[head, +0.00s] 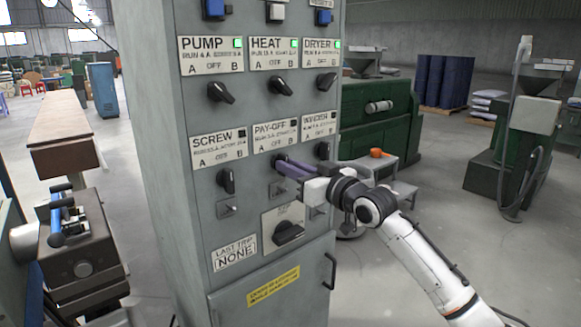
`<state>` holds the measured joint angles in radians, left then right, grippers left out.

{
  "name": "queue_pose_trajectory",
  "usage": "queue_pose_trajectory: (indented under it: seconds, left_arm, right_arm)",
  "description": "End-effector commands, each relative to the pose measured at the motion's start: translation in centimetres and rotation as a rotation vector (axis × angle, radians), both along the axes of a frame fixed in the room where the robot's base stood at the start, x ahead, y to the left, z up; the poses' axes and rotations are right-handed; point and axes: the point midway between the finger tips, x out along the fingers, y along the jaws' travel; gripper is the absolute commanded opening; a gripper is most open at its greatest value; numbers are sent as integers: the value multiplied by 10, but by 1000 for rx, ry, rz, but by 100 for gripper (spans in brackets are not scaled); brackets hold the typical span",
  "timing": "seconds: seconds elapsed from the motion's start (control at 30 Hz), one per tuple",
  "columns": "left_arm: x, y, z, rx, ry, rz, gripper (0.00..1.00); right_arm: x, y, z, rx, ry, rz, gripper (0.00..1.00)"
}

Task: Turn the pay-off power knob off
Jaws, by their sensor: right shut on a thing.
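The grey control cabinet (168,150) fills the middle of the head view. The pay-off label plate (275,136) reads A, OFF, B and sits in the lower row between the screw and winder plates; its small lamp looks dark. My right gripper (281,162) comes from the right and is shut on the pay-off knob just under that plate. The fingers hide the knob, so I cannot tell which way it points. My left gripper is not in view.
The screw knob (226,181) and winder knob (322,150) flank the gripper closely. Pump (221,92), heat (280,87) and dryer (326,82) knobs are above, with green lamps lit. A larger black knob (288,232) is below. A green machine (385,130) stands behind.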

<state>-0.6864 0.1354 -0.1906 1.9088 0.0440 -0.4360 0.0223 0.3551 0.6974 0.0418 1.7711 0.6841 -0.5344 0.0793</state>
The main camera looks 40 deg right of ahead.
Motion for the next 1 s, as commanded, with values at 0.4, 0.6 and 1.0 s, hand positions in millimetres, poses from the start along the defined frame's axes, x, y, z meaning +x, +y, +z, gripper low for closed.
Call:
queue_pose_trajectory:
  seconds: [0.4, 0.6, 1.0]
  left_arm:
    - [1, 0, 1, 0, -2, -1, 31]
    - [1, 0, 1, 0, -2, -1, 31]
    - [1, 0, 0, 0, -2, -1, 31]
  right_arm:
    - [0, 0, 1, -24, -5, 0, 0]
    - [0, 0, 1, -23, -5, 0, 25]
    - [-4, 0, 0, -24, -3, 0, 30]
